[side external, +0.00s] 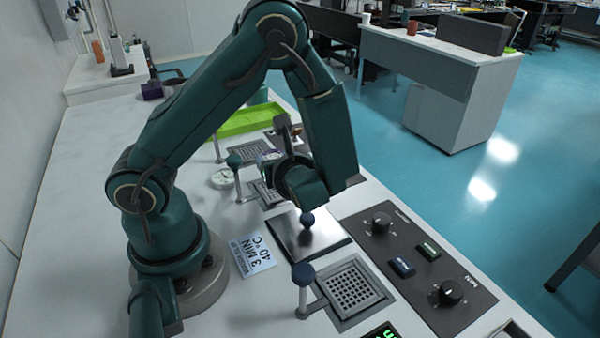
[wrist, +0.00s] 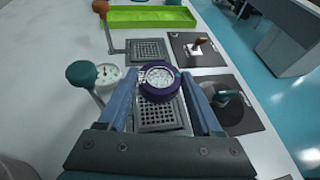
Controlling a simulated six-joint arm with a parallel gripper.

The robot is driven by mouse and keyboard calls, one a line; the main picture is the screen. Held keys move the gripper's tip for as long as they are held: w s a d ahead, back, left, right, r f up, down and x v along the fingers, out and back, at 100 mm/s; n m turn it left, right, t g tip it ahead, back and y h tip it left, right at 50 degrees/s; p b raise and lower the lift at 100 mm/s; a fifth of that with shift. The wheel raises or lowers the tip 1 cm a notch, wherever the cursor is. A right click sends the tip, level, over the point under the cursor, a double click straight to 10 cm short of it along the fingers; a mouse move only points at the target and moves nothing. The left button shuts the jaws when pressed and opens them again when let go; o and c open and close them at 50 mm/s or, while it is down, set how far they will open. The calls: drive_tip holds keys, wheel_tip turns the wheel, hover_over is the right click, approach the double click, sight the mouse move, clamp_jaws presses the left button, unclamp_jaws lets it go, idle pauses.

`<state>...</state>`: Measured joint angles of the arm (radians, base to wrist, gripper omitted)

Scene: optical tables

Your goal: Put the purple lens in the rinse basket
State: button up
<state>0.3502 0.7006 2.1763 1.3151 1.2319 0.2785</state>
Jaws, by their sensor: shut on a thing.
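The purple lens (wrist: 160,82) is a short round piece with a purple rim and a clear face. In the wrist view it sits between the fingertips of my gripper (wrist: 158,84), which is shut on it. My gripper (side external: 272,160) points away from the side camera, and the lens is only partly visible there. A square grated basket (wrist: 160,116) lies below and behind the held lens in the wrist view, partly covered by it. Another grated basket (wrist: 149,50) lies farther off. A third grated basket (side external: 352,288) is nearest the side camera. I cannot tell which is the rinse basket.
A teal-knobbed lever (wrist: 82,75) and a round gauge (wrist: 108,74) stand left of the lens. An orange-knobbed lever (wrist: 100,8) and a green tray (wrist: 150,18) are farther away. A blue-knobbed lever (side external: 303,275) stands near the front.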

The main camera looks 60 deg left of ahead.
sight(279, 193)
drive_tip(key=shift+f, duration=2.2)
drive_tip(key=shift+f, duration=0.6)
drive_tip(key=o, duration=1.4)
